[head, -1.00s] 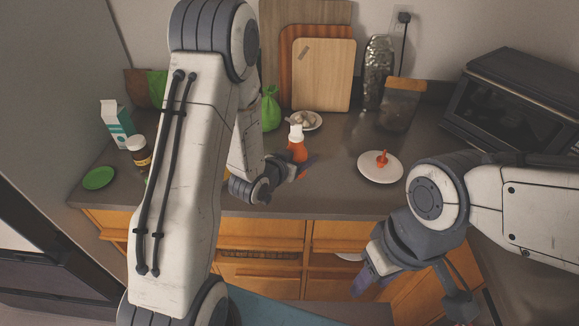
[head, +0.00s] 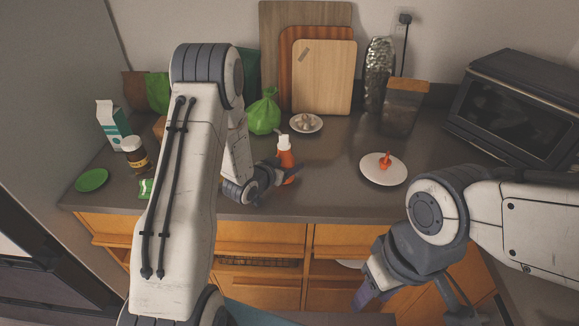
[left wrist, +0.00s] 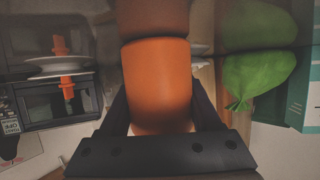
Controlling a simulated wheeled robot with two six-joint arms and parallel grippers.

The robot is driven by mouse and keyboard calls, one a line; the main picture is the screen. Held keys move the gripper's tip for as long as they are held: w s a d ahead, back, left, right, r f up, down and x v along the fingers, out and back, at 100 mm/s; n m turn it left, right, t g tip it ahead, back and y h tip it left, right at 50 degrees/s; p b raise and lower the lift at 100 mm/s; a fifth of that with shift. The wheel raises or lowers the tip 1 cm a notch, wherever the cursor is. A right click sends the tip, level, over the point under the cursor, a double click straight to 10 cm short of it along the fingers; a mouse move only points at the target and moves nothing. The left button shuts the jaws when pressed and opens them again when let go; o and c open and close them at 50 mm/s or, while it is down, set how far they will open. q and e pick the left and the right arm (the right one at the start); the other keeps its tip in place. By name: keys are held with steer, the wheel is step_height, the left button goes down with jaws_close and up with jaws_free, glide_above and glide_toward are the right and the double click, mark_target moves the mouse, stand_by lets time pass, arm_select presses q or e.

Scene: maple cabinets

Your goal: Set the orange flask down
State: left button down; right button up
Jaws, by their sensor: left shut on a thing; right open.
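The orange flask (head: 286,158) has a white top and stands upright near the counter's front edge, left of the plate in the head view. My left gripper (head: 287,177) is shut on it from the front. In the left wrist view, which is upside down, the orange flask (left wrist: 158,85) fills the space between the two dark fingers. Its base meets its dull reflection in the counter, so it is at or just above the surface; I cannot tell firm contact. My right gripper (head: 415,300) is open and empty, low in front of the drawers.
A white plate (head: 371,176) with a small orange-red object (head: 385,161) is to the right. A small dish (head: 316,127) and a green bag (head: 264,113) stand behind. A jar (head: 135,155), carton (head: 111,122) and green disc (head: 91,180) are at left. Counter between flask and plate is clear.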

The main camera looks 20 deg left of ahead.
arm_select(q)
steer(key=shift+r, duration=0.1)
steer(key=shift+c, duration=0.5)
jaws_free()
steer(key=shift+f, duration=0.2)
steer(key=shift+r, duration=0.1)
